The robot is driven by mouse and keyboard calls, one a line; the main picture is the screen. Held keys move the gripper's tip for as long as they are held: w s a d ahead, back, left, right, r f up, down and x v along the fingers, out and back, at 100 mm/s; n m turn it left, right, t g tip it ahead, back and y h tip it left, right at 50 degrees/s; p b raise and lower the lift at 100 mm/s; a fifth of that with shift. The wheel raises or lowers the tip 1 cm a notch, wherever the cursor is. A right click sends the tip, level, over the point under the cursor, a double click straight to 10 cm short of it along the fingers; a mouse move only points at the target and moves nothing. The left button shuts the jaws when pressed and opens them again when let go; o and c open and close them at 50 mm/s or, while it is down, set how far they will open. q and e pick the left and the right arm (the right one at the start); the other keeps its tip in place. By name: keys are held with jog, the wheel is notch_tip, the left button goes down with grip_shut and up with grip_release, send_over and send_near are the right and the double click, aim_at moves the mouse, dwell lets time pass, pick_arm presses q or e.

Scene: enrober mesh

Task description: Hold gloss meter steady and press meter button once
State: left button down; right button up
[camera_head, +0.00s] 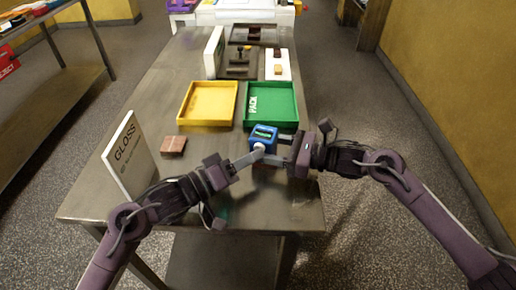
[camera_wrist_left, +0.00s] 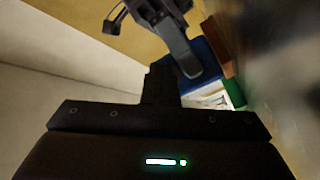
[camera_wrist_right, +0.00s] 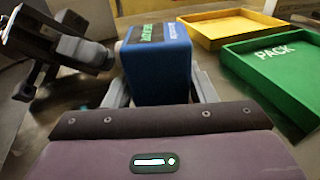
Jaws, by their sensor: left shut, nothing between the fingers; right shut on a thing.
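The blue gloss meter (camera_head: 263,135) with a dark top display showing green stands near the table's front right. It also shows in the right wrist view (camera_wrist_right: 160,68). My right gripper (camera_head: 272,158) is shut on the meter, with a finger on each side of it in the right wrist view. My left gripper (camera_head: 254,157) is shut and empty, its tips close to the meter's near left side. I cannot tell whether they touch it. In the left wrist view, part of the blue meter (camera_wrist_left: 205,58) shows behind a finger.
A yellow tray (camera_head: 182,112) and a green PACK tray (camera_head: 246,118) lie behind the meter. A white GLOSS board (camera_head: 126,155) stands at left beside a brown block (camera_head: 173,146). Dark and white boards with small pieces lie farther back.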

pick_arm(q)
jog(key=shift+w+a+f, duration=0.1)
jog(key=shift+w, duration=0.1)
pick_arm(e)
jog(key=shift+r, duration=0.1)
pick_arm(q)
jog(key=shift+s+f, duration=0.35)
jog(key=shift+s, duration=0.1)
pick_arm(e)
jog(key=shift+w+d, duration=0.15)
pick_arm(q)
jog(key=shift+s+a, duration=0.15)
